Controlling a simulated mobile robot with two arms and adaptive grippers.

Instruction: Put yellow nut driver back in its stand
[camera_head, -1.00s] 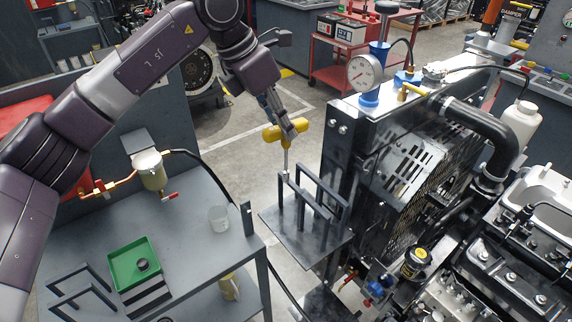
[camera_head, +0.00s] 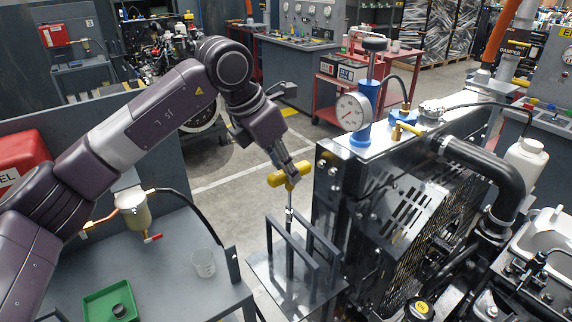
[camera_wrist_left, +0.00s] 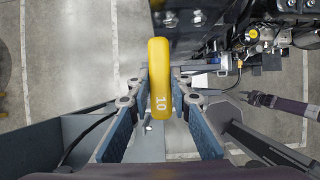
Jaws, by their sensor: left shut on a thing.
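The yellow nut driver (camera_head: 291,169) has a T-shaped handle and a thin metal shaft pointing down. My left gripper (camera_head: 287,178) is shut on the handle from above. In the left wrist view the yellow handle (camera_wrist_left: 160,75), marked 10, lies between the blue finger pads of my left gripper (camera_wrist_left: 160,100). The stand (camera_head: 275,262) is a grey shelf with dark upright rail frames. The shaft reaches down among the rails; I cannot tell whether its lower end is seated. What looks like my right gripper (camera_wrist_left: 248,98) shows small at the right of the left wrist view; its jaws are unclear.
The radiator (camera_head: 385,190) and engine stand close right of the stand. Open floor lies behind the gripper.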

